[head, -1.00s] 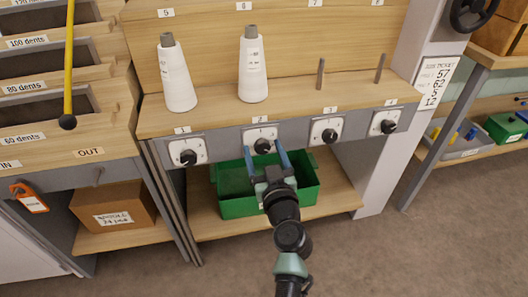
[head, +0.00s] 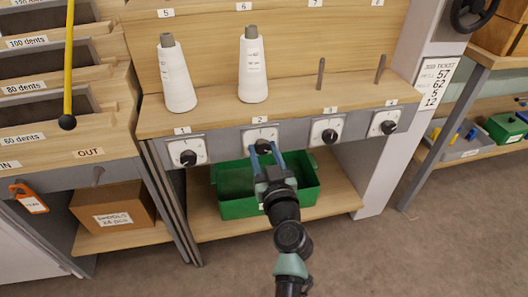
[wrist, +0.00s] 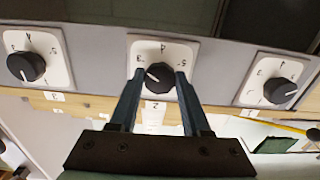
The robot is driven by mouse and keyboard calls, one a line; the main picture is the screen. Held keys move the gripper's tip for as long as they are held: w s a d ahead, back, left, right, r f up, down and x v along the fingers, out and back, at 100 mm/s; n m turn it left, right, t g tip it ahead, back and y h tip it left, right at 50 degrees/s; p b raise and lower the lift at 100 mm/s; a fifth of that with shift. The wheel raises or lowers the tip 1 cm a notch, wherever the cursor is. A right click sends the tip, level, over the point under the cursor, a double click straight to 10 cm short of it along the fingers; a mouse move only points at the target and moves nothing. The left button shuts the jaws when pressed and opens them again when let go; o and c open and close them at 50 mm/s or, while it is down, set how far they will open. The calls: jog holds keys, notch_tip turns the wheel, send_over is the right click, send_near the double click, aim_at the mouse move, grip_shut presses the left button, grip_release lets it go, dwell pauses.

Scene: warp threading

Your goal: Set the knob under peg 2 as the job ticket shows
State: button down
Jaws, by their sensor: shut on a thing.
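The black knob under peg 2 (head: 262,147) sits on a white numbered dial plate below the label 2. In the wrist view this knob (wrist: 159,76) is between the two blue fingers of my gripper (wrist: 157,84), which is shut on its sides. Its white pointer mark points left, towards the side with the 3, in that view. In the head view my gripper (head: 264,150) reaches the knob from the front. The job ticket (head: 437,84) hangs on the white post at right; its large figures seem to read 57, 62, 5, 12, but its small print is unclear.
Neighbouring knobs are under peg 1 (head: 188,158), peg 3 (head: 328,135) and peg 4 (head: 388,126). Two white cones (head: 177,75) (head: 252,68) stand on the shelf above. A green bin (head: 236,205) is below my gripper.

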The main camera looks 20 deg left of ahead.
jog(key=m+b, duration=0.1)
jog(key=m, duration=1)
jog(key=shift+m+p, duration=0.3)
jog(key=shift+m, duration=0.1)
jog(key=m+p, duration=0.1)
jog(key=m, duration=0.4)
jog(key=m+p, duration=0.2)
jog(key=m, duration=0.4)
jog(key=shift+m, duration=0.4)
jog(key=shift+c, duration=1.8)
grip_release()
jog(key=shift+s, duration=0.1)
jog(key=p+v, duration=0.3)
jog(key=v, duration=1)
